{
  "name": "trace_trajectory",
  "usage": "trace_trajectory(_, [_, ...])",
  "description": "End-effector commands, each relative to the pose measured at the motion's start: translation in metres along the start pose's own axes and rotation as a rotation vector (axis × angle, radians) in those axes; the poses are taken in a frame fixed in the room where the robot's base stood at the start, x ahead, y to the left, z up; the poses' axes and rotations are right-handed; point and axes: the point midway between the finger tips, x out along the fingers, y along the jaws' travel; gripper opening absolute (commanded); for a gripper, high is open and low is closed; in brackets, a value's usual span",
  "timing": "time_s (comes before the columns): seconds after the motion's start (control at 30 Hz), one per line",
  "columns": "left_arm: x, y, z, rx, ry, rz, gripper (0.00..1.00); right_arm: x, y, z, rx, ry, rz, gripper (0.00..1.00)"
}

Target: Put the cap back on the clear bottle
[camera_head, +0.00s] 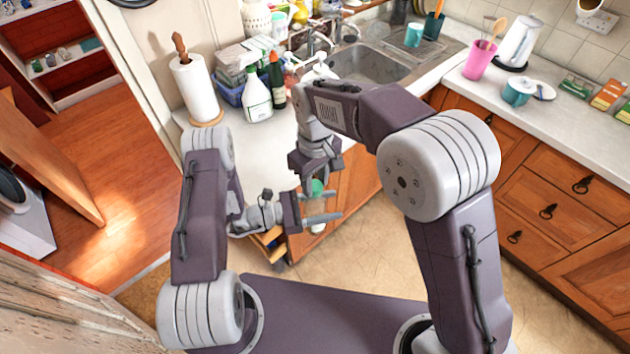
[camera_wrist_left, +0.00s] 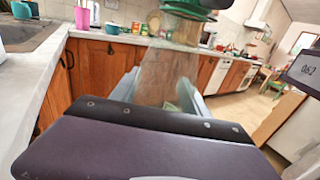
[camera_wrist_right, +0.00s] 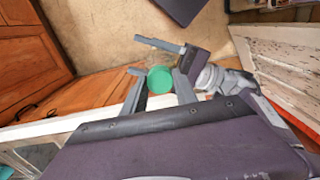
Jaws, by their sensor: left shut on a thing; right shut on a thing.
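The green cap (camera_head: 316,187) is between the fingers of my right gripper (camera_head: 318,183), which points down and is shut on it. The cap also shows as a green disc in the right wrist view (camera_wrist_right: 160,79) and at the top of the left wrist view (camera_wrist_left: 192,6). My left gripper (camera_head: 322,207) reaches in sideways below it and is shut on the clear bottle (camera_wrist_left: 168,76), which stands roughly upright between its fingers. In the head view the bottle's lower end (camera_head: 318,228) shows under the fingers. The cap is above the bottle; I cannot tell whether they touch.
A sink (camera_head: 370,65) lies further back. Wooden cabinets (camera_head: 560,200) line the right. Open floor (camera_head: 375,235) lies right of the grippers.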

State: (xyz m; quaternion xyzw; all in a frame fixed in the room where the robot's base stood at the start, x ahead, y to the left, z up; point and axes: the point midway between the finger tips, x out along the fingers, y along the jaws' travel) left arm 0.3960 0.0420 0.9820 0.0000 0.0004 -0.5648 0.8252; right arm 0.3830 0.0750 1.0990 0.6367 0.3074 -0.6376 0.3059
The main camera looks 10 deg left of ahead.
Motion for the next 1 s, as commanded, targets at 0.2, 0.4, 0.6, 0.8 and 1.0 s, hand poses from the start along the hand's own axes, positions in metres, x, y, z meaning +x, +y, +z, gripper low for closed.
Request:
trace_trajectory(0.2, [0.000, 0.000, 0.000, 0.000, 0.000, 0.000, 0.00, 0.000, 0.000, 0.000, -0.001, 0.000, 0.000, 0.59])
trace_trajectory(0.4, [0.000, 0.000, 0.000, 0.000, 0.000, 0.000, 0.00, 0.000, 0.000, 0.000, -0.001, 0.000, 0.000, 0.59])
trace_trajectory(0.6, [0.000, 0.000, 0.000, 0.000, 0.000, 0.000, 0.00, -0.012, 0.000, -0.001, -0.001, 0.004, 0.001, 0.59])
trace_trajectory(0.8, [0.000, 0.000, 0.000, 0.000, 0.000, 0.000, 0.00, -0.057, 0.001, -0.002, -0.001, 0.006, 0.001, 0.59])
trace_trajectory(1.0, [0.000, 0.000, 0.000, 0.000, 0.000, 0.000, 0.00, -0.098, 0.000, -0.001, -0.001, 0.004, 0.001, 0.59])
